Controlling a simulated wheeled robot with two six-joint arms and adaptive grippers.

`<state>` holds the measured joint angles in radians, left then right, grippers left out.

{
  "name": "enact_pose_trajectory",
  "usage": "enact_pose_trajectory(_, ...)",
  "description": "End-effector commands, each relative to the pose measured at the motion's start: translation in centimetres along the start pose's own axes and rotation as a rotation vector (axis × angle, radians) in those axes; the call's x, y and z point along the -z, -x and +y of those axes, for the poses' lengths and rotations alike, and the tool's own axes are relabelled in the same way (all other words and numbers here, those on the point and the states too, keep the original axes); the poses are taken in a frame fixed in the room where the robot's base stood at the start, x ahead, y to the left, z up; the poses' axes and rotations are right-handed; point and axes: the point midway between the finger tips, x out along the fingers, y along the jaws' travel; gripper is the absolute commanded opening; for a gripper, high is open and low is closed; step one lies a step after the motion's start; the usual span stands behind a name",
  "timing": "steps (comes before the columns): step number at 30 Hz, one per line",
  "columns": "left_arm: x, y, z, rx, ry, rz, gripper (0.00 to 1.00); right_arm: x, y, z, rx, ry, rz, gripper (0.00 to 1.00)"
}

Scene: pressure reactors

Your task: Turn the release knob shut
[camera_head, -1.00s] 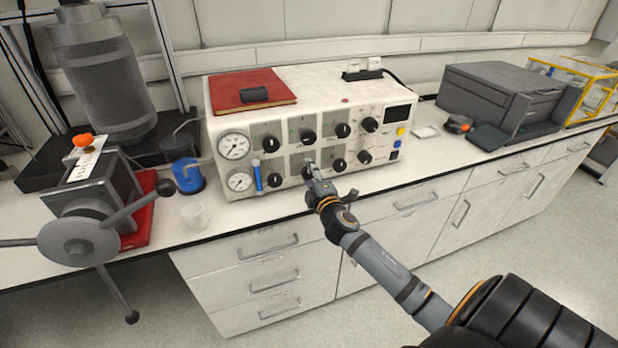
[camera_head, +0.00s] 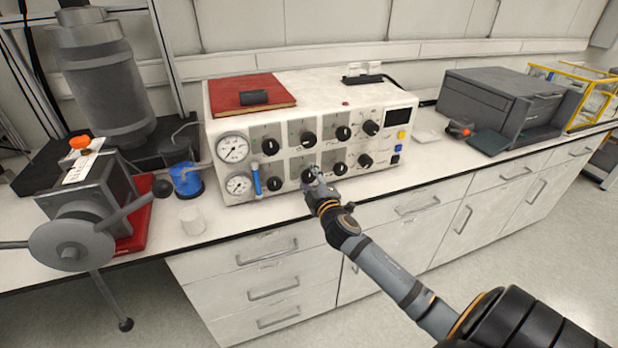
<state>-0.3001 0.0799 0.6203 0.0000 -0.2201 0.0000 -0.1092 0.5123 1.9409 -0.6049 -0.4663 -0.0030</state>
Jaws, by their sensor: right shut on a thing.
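A white control box (camera_head: 390,175) on the bench carries two round gauges (camera_head: 233,148) at its left and two rows of black knobs. My right gripper (camera_head: 315,176) is at the front panel, shut on the lower middle black knob (camera_head: 308,174). The gripper partly covers this knob, so its pointer angle is hard to read. Labels on the panel are too small to read, so I cannot tell by name which knob is the release knob. My left gripper is not in view.
A red book (camera_head: 252,90) lies on the box. A blue-capped tube (camera_head: 256,180) stands upright by the gauges. A grey handwheel device (camera_head: 75,240), a small beaker (camera_head: 192,219) and a blue container (camera_head: 186,178) stand left. A dark grey machine (camera_head: 500,100) stands right.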

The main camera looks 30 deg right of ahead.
Motion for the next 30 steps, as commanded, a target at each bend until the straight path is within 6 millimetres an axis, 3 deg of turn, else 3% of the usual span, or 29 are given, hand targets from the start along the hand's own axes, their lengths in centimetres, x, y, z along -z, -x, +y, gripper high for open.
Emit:
enact_pose_trajectory(5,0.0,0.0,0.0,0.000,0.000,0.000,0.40,-0.1,0.0,-0.1,0.002,-0.002,-0.002,0.08)
enact_pose_trajectory(6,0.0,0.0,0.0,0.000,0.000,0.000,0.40,-0.1,0.0,-0.1,0.002,-0.002,-0.002,0.45)
enact_pose_trajectory(10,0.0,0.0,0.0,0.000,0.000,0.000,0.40,-0.1,0.0,-0.1,0.001,-0.001,-0.002,0.63)
enact_pose_trajectory(21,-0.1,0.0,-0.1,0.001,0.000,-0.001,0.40,-0.1,0.6,-0.1,0.002,0.002,-0.002,0.64)
enact_pose_trajectory(23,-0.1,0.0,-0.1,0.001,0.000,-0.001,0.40,-0.1,1.4,-0.1,0.003,0.005,-0.001,0.64)
enact_pose_trajectory(30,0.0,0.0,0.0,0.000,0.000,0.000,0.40,0.0,7.3,-0.2,0.007,0.008,0.002,0.64)
